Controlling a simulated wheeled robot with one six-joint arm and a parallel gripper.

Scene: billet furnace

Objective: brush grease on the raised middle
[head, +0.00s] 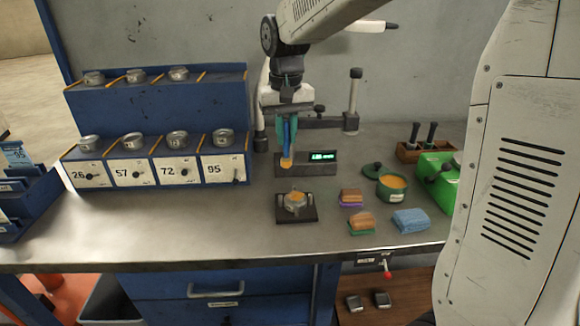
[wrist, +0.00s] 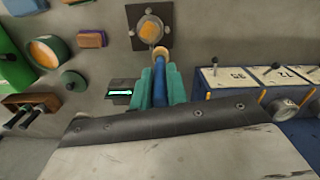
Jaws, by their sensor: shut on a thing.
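My gripper (head: 287,138) is shut on a brush with a blue handle (head: 287,130). The brush points down, its tan-orange tip (head: 287,162) in the air above the bench. In the wrist view, green fingers (wrist: 160,90) flank the blue handle (wrist: 160,85). A round metal part (head: 295,204) with an orange-topped middle sits on a dark square plate (head: 281,216), below and slightly right of the brush tip. Its orange top (wrist: 149,29) shows just beyond the tip in the wrist view. An open green tin (head: 391,193) of orange grease (head: 392,182) stands to the right.
A display box (head: 292,166) stands behind the brush. The tin's lid (head: 373,169), sponges (head: 361,222), a blue cloth (head: 410,220) and a green container (head: 436,180) lie right. A blue numbered rack (head: 155,160) with metal parts stands left. The bench front left is clear.

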